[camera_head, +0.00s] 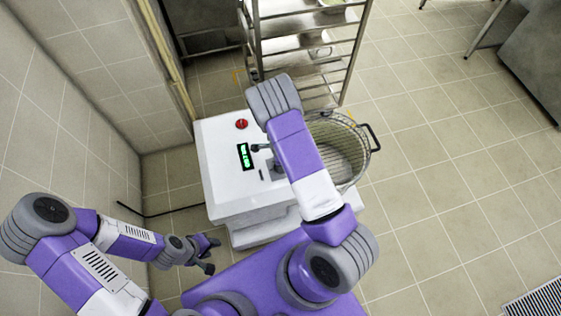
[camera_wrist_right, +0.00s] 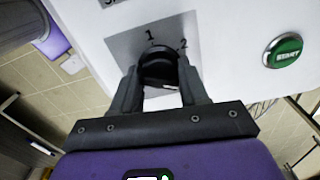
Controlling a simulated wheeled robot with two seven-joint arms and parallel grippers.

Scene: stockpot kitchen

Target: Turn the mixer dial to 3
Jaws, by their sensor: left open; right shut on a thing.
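The mixer (camera_head: 222,184) is a white machine with a wire-guarded bowl (camera_head: 348,150). Its dial (camera_wrist_right: 157,62) is a black knob on a grey plate in the right wrist view. The numbers 1 and 2 show above and right of the knob; 3 is not visible. My right gripper (camera_wrist_right: 158,80) is shut on the dial, one finger on each side. I cannot tell which number the dial points to. In the head view my right arm covers much of the mixer's top. My left gripper (camera_head: 212,254) is open and empty, low beside the mixer's front left.
A green START button (camera_wrist_right: 283,52) is right of the dial. The mixer top has a red button (camera_head: 241,124) and a green-lit display (camera_head: 245,156). A metal rack (camera_head: 300,42) stands behind. A black cable (camera_head: 150,214) runs left.

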